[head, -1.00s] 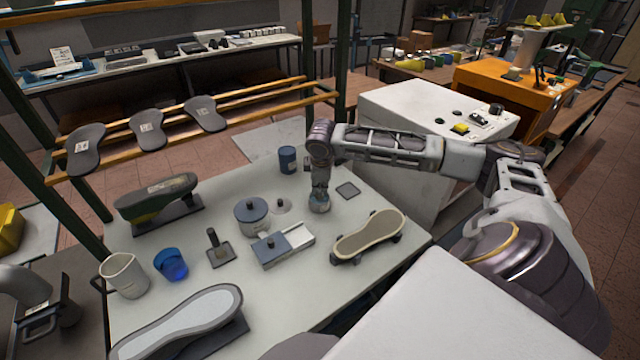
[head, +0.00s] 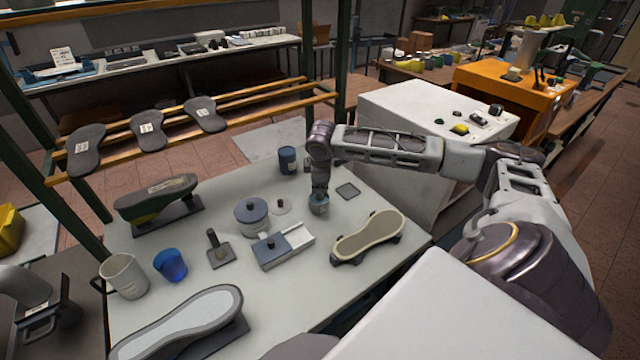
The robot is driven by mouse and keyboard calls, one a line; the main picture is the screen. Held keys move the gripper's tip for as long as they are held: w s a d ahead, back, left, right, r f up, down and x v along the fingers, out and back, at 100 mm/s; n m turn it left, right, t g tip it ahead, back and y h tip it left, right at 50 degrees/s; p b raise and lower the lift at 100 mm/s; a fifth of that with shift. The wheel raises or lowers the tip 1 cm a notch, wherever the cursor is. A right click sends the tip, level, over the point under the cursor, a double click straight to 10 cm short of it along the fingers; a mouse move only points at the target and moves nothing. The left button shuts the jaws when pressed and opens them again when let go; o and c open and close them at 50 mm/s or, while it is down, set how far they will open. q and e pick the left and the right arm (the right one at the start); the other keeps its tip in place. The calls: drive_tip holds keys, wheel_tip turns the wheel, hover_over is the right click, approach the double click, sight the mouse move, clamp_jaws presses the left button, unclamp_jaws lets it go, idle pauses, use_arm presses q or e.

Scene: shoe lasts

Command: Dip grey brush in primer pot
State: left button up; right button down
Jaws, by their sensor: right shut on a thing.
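My right gripper (head: 319,200) points down over the right-centre of the white table in the head view. It is shut on a slim thing, likely the grey brush, which the jaws hide almost wholly. A small rounded blue-grey form shows at its lower end; I cannot tell whether that is the primer pot. A pale disc (head: 281,207) with a dark knob lies beside that pot.
A sole-shaped piece (head: 369,237) on feet lies right of centre. A blue-and-white tray (head: 284,244), a small post on a base (head: 219,250), a blue cup (head: 170,265) and a white mug (head: 123,275) stand nearer. A dark blue can (head: 288,160) stands behind.

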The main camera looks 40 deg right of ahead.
drive_tip(key=shift+f, duration=0.55)
idle(1.3)
drive_tip(key=shift+r+p, duration=2.45)
drive_tip(key=shift+p, duration=0.65)
drive_tip(key=shift+r+p, duration=1.15)
drive_tip(key=shift+f, duration=0.1)
